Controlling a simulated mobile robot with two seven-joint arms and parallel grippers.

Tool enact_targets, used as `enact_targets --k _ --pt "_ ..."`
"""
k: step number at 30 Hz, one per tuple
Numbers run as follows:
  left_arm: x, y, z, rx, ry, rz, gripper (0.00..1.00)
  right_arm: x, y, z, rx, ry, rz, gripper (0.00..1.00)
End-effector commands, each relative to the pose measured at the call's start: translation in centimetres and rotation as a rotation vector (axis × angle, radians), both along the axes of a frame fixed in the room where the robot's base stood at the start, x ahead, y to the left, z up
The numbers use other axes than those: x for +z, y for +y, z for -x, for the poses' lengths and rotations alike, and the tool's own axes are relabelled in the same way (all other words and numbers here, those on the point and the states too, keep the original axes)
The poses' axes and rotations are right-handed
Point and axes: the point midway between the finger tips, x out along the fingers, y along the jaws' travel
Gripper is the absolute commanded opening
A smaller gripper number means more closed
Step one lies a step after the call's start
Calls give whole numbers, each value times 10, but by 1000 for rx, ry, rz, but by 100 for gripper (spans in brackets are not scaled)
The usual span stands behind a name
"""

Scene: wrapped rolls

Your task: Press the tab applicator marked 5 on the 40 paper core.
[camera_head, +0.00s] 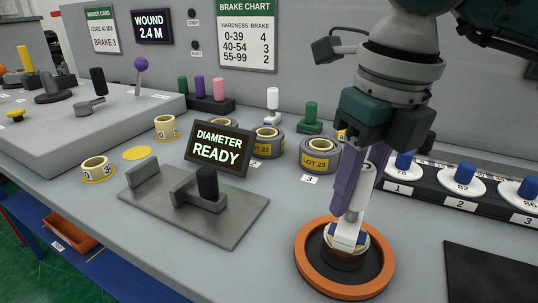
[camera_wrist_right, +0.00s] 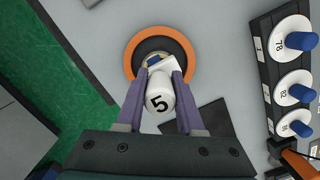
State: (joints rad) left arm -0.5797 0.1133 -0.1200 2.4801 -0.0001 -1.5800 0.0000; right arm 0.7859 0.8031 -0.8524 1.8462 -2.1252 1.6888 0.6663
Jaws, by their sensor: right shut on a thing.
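The white tab applicator (camera_head: 349,232) is upright between the purple fingers of my right gripper (camera_head: 362,190), which is shut on it. In the right wrist view the applicator (camera_wrist_right: 160,92) shows a black 5 on its end. Whether the applicator is pressed down cannot be told. My left gripper is out of view.
Left of the holder are a plate with a black-knobbed lever (camera_head: 208,185) and the DIAMETER READY display (camera_head: 221,146). Paper cores (camera_head: 95,169) and wrapped rolls (camera_head: 320,155) stand behind. A rack of blue-knobbed discs (camera_head: 463,187) is at right, near a black mat (camera_head: 490,272).

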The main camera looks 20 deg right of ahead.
Motion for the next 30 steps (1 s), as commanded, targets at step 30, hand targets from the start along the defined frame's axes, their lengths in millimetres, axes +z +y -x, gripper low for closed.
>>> enact_targets --k 30 --pt "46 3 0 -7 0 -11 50 58 -1 0 -1 0 2 0"
